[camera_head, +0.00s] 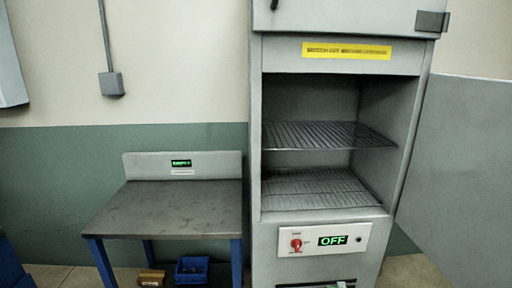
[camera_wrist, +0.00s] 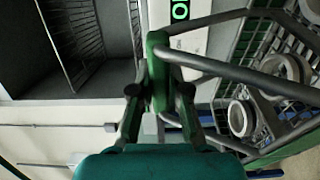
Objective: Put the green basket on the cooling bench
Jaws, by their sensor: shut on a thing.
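My gripper (camera_wrist: 160,92) is shut on the green handle piece (camera_wrist: 157,60) of the wire basket, in the wrist view. The basket (camera_wrist: 235,72) extends to the right, with grey bars and green mesh, and is partly cut off by the frame. Grey rings (camera_wrist: 241,117) lie inside it. Neither basket nor gripper shows in the head view. The bench (camera_head: 170,210) stands at left in the head view, with a bare dark top, blue legs and a small green-lit sign (camera_head: 181,163) that appears to read EMPTY.
A grey cabinet (camera_head: 257,180) stands right of the bench, its door (camera_head: 460,170) swung open to the right. Its two wire racks (camera_head: 325,136) are bare. Its display (camera_head: 332,240) reads OFF. A blue bin (camera_head: 192,272) and a brown box (camera_head: 151,278) are below the bench.

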